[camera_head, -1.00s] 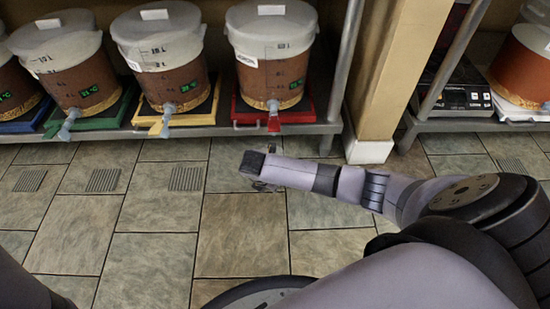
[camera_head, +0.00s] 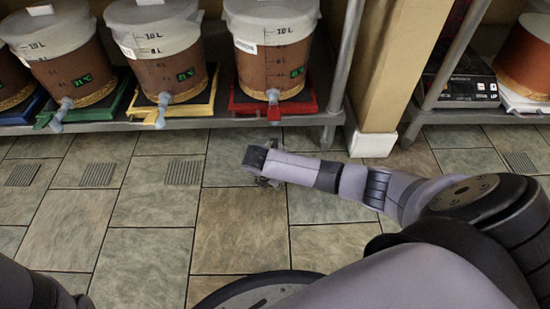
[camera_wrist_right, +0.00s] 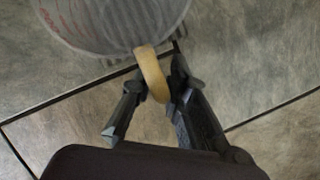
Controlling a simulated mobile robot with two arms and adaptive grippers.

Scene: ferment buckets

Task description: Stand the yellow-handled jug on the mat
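The right wrist view shows the jug (camera_wrist_right: 112,22), a clear vessel with faint red markings, at its upper left. Its yellow handle (camera_wrist_right: 152,72) lies between the two dark fingers of my right gripper (camera_wrist_right: 155,92), which appear closed against it. In the head view my right gripper (camera_head: 268,180) is mostly hidden by its own wrist, and the jug cannot be made out there. The jug's base and what is below it are hidden. No mat can be identified. My left gripper is out of view.
Several lidded buckets (camera_head: 275,55) with taps stand on coloured trays, including a red one (camera_head: 240,103), along a low metal shelf. A pillar (camera_head: 385,80) stands at its right, with a black scale (camera_head: 462,90) beyond. The tiled floor (camera_head: 235,245) is open in front.

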